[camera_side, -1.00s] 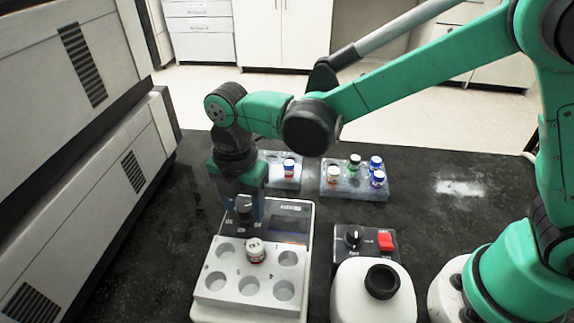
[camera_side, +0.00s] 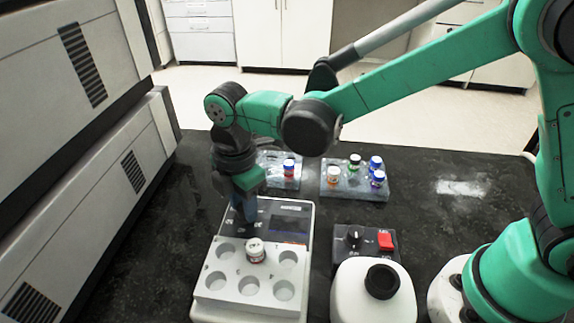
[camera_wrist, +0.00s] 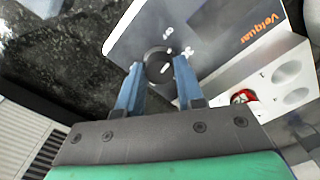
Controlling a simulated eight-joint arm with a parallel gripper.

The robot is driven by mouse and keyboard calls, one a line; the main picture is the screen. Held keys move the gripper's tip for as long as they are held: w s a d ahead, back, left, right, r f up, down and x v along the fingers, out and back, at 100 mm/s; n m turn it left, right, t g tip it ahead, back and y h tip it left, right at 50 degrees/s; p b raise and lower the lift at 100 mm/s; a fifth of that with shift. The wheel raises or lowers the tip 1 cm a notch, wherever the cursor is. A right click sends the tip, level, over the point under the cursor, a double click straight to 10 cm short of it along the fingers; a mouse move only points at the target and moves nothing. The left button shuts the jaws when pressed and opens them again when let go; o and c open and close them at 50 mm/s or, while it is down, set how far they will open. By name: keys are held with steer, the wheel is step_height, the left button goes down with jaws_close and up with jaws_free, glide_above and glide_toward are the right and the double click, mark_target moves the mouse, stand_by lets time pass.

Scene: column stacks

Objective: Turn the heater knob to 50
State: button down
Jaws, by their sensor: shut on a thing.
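The heater (camera_side: 312,212) is a white unit with a dark sloped panel, a display and a block (camera_side: 205,283) of round wells. Its black round knob (camera_wrist: 157,73) shows in the wrist view with a light mark on top; my gripper mostly hides it in the side view. My gripper (camera_side: 243,212) points down over the left of the panel. In the wrist view its blue fingers (camera_wrist: 158,64) stand on both sides of the knob, shut on it. The display's reading is too small to tell.
To the right are a white bottle (camera_side: 350,295) with a black cap and a small dark box (camera_side: 343,248) with a black knob and red switch. Vial racks (camera_side: 352,190) stand behind. A large grey machine (camera_side: 120,175) borders the left.

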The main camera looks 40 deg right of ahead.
steer(key=m, duration=0.4)
steer(key=shift+m, duration=0.3)
steer(key=m, duration=0.4)
steer(key=shift+m, duration=0.3)
steer(key=m, duration=0.3)
steer(key=shift+m, duration=0.3)
steer(key=m, duration=0.4)
steer(key=shift+m, duration=0.3)
steer(key=m, duration=0.3)
steer(key=shift+m, duration=0.3)
steer(key=m, duration=0.3)
steer(key=shift+m, duration=0.3)
steer(key=m, duration=0.7)
